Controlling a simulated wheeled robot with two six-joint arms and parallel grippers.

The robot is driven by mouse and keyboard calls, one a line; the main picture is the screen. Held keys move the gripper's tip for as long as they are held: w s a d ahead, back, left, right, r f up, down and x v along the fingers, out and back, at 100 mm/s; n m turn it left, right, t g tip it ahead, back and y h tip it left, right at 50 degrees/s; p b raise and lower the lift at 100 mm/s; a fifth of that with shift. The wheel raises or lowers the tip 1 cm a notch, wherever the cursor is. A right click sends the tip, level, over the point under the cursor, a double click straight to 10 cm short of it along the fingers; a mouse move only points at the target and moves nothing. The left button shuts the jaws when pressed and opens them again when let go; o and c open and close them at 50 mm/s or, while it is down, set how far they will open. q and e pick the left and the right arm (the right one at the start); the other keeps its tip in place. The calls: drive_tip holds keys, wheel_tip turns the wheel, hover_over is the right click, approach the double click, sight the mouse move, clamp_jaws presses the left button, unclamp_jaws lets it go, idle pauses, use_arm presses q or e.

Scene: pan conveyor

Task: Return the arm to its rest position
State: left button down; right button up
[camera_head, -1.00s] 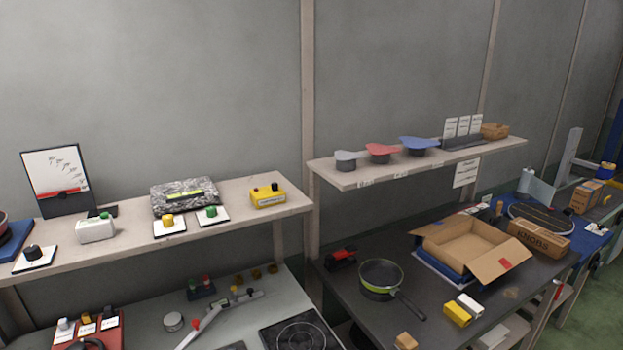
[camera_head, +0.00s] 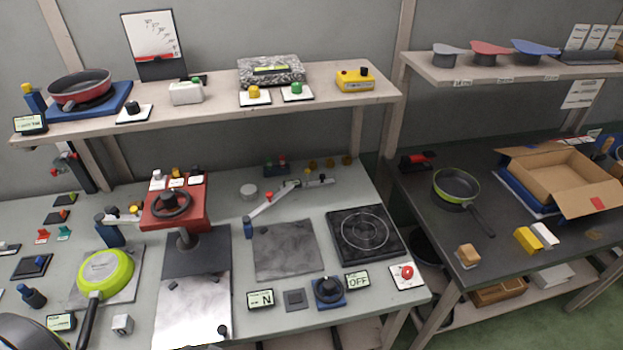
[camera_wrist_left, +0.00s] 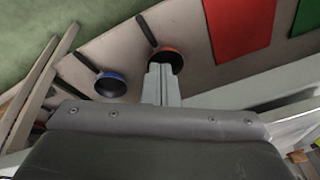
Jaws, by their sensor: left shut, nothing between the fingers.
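My left gripper (camera_wrist_left: 160,72) shows in the left wrist view as two pale grey fingers closed together, with nothing between them. A dark pan with an orange rim (camera_wrist_left: 172,58) lies behind the fingertips and is partly hidden by them; I cannot tell the distance. A dark pan with a blue rim (camera_wrist_left: 110,84) is to the left of the fingers. Neither gripper shows clearly in the head view. My right gripper is in neither view.
The bench holds a green pan (camera_head: 106,268), a red unit with a black wheel (camera_head: 172,206) and a hot plate (camera_head: 364,234). The upper shelf (camera_head: 215,108) carries a red pan (camera_head: 80,88). An open cardboard box (camera_head: 560,172) stands on the right table.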

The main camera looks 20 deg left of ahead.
use_arm(q)
drive_tip(key=s+f+b, duration=0.1)
drive_tip(key=s+f, duration=0.2)
drive_tip(key=f, duration=0.6)
drive_tip(key=s+f+b, duration=0.2)
drive_tip(key=f, duration=0.7)
drive_tip(key=s+d+f+g+b, duration=0.1)
drive_tip(key=s+f+b, duration=0.1)
drive_tip(key=s+f, duration=1)
drive_tip(key=shift+g+h+b, duration=0.3)
drive_tip(key=shift+b, duration=0.1)
drive_tip(key=shift+s, duration=0.1)
